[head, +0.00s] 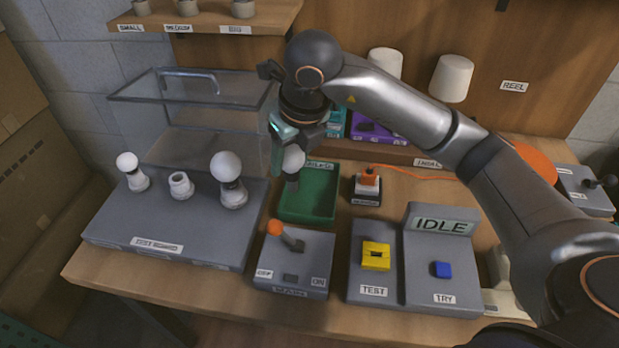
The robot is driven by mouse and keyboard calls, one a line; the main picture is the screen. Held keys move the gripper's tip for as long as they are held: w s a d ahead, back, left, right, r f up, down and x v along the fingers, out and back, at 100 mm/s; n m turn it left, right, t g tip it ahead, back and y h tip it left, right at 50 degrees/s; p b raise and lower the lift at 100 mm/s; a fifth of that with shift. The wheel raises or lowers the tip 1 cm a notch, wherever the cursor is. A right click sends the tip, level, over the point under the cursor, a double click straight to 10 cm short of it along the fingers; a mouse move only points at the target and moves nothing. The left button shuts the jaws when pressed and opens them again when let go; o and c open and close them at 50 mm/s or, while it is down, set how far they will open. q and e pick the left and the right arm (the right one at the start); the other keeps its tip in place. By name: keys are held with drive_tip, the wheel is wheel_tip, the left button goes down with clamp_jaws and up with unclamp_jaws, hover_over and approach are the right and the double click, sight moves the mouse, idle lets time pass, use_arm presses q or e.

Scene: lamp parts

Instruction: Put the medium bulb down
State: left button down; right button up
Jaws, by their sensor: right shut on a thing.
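The medium bulb (293,160) is a white globe with a grey base pointing down. My right gripper (288,142) is shut on it and holds it over the back left of the green tray (312,208). The bulb's base overlaps the tray in the picture; whether it touches the tray cannot be told. The tray's floor looks empty where it shows. My left gripper is not in view.
A grey socket board (170,243) at left holds two bulbs and one empty socket, with a clear cover (190,95) behind. A lever box (292,262) and a test panel (395,270) reading IDLE stand in front. A shelf (205,18) is behind.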

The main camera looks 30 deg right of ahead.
drive_tip(key=d+f, duration=0.1)
drive_tip(key=f, duration=0.1)
drive_tip(key=w+d+f, duration=0.1)
drive_tip(key=d+f, duration=0.1)
drive_tip(key=f, duration=0.1)
drive_tip(key=d+f, duration=0.1)
drive_tip(key=f, duration=0.2)
drive_tip(key=shift+w+d+f, duration=0.15)
drive_tip(key=shift+f, duration=0.25)
drive_tip(key=shift+f, duration=0.1)
drive_tip(key=shift+f, duration=0.15)
drive_tip(key=o, duration=1.1)
drive_tip(key=shift+o, duration=0.2)
drive_tip(key=shift+r, duration=0.2)
drive_tip(key=shift+r, duration=0.35)
drive_tip(key=v, duration=1.1)
drive_tip(key=shift+r+p, duration=0.2)
drive_tip(key=shift+p, duration=0.15)
